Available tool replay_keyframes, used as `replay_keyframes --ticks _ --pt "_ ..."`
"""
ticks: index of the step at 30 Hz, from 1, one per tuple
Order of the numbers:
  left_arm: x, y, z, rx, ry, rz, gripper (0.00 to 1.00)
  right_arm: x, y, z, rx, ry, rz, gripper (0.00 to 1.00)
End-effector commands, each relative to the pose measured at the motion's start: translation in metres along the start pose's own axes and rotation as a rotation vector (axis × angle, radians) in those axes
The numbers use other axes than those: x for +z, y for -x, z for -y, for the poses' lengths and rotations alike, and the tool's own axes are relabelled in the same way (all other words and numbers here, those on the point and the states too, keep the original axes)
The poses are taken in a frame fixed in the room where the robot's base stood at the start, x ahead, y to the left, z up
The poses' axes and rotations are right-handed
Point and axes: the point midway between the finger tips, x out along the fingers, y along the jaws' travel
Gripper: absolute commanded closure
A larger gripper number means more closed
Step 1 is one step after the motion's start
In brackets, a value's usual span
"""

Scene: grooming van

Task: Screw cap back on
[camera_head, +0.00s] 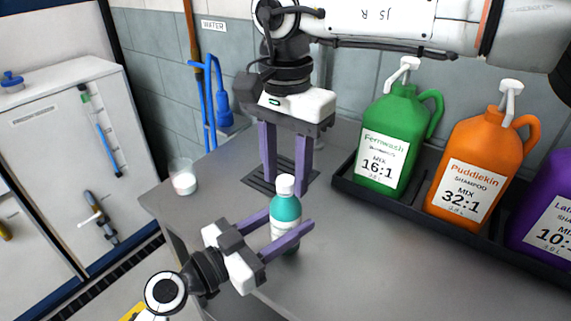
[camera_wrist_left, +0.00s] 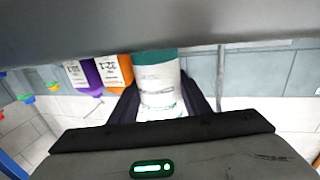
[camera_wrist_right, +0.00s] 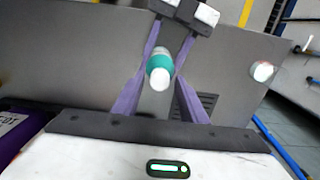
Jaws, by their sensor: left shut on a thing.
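A teal bottle (camera_head: 286,207) with a white label and a white cap (camera_head: 286,185) on its top stands upright near the counter's front edge. My left gripper (camera_head: 290,222) is shut around the bottle's labelled body, which also shows in the left wrist view (camera_wrist_left: 160,88). My right gripper (camera_head: 285,188) points down from above, its fingers apart and empty, just behind and above the cap in the head view. In the right wrist view the cap (camera_wrist_right: 160,79) shows end-on between the finger lines. How tightly the cap sits cannot be seen.
A clear cup with white contents (camera_head: 183,178) stands on the grey counter (camera_head: 390,265) at left. A black tray (camera_head: 347,190) at right holds green (camera_head: 385,140), orange (camera_head: 470,165) and purple (camera_head: 545,215) pump jugs. The counter's middle front is clear.

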Motion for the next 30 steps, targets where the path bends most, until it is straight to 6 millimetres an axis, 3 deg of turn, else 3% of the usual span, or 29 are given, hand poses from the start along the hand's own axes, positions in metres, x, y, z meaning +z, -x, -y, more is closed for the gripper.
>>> replay_keyframes --ticks 2,9,17,30 --pt "0.0003 0.0000 0.0001 0.000 0.000 0.000 1.00 -0.0001 0.0001 -0.0001 0.000 0.000 0.000 0.61" --pt "0.0002 0.0000 0.0001 0.000 0.000 0.000 1.00 -0.0002 0.0004 0.0000 0.000 -0.001 0.000 1.00" --pt "0.0002 0.0001 0.0001 0.000 0.000 0.000 1.00 -0.0001 0.0003 0.0000 0.000 -0.075 0.001 1.00" --pt "0.0002 0.0001 0.0002 0.000 0.000 0.000 1.00 -0.0005 -0.0001 -0.0005 0.000 -0.993 0.000 1.00"
